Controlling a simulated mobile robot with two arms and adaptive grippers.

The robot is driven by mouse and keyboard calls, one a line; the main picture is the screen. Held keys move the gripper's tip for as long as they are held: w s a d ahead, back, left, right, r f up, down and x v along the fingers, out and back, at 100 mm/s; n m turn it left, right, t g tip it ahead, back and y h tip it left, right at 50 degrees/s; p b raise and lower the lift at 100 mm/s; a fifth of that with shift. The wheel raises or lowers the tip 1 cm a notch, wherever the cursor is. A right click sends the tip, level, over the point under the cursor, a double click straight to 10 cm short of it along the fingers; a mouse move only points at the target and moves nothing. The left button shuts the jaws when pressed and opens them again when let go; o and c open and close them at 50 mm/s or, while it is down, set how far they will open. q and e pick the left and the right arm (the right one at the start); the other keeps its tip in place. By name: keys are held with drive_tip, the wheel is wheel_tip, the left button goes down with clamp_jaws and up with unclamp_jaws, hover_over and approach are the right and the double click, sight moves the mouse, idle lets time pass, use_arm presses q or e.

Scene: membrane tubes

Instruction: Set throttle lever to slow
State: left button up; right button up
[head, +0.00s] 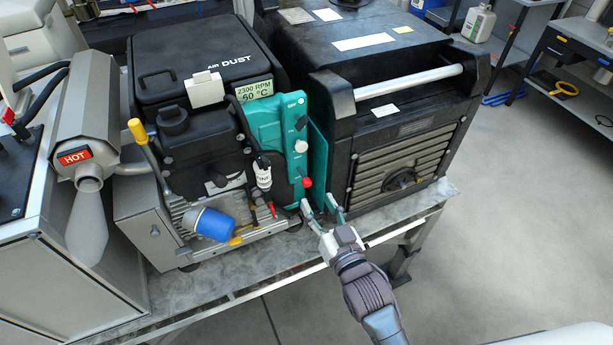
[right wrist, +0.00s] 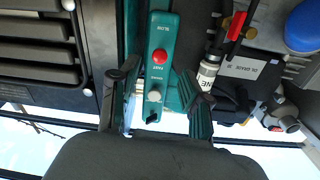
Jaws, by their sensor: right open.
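The throttle panel (head: 290,120) is a teal upright plate on the front of the engine. A red round knob (head: 306,182) is low on it, and a pale knob (head: 301,146) is higher. In the right wrist view the red knob (right wrist: 160,56) sits between small labels that seem to read SLOW and FAST; the pale knob (right wrist: 154,96) is nearer my gripper. My right gripper (head: 317,203) is open and empty, just below and in front of the red knob. Its fingers (right wrist: 150,82) appear on either side of the panel in the right wrist view. My left gripper is out of view.
A black generator-like box (head: 400,130) stands close on the right. A blue cylinder (head: 212,224), a white bottle (head: 263,176) and a yellow-tipped handle (head: 137,130) are left of the panel. A silver HOT-labelled muffler (head: 88,120) is far left. The bench edge lies below.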

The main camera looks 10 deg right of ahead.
sight(308, 186)
drive_tip(key=p+x, duration=0.1)
drive_tip(key=x, duration=0.6)
drive_tip(key=shift+w, duration=0.25)
drive_tip(key=shift+f, duration=0.15)
clamp_jaws()
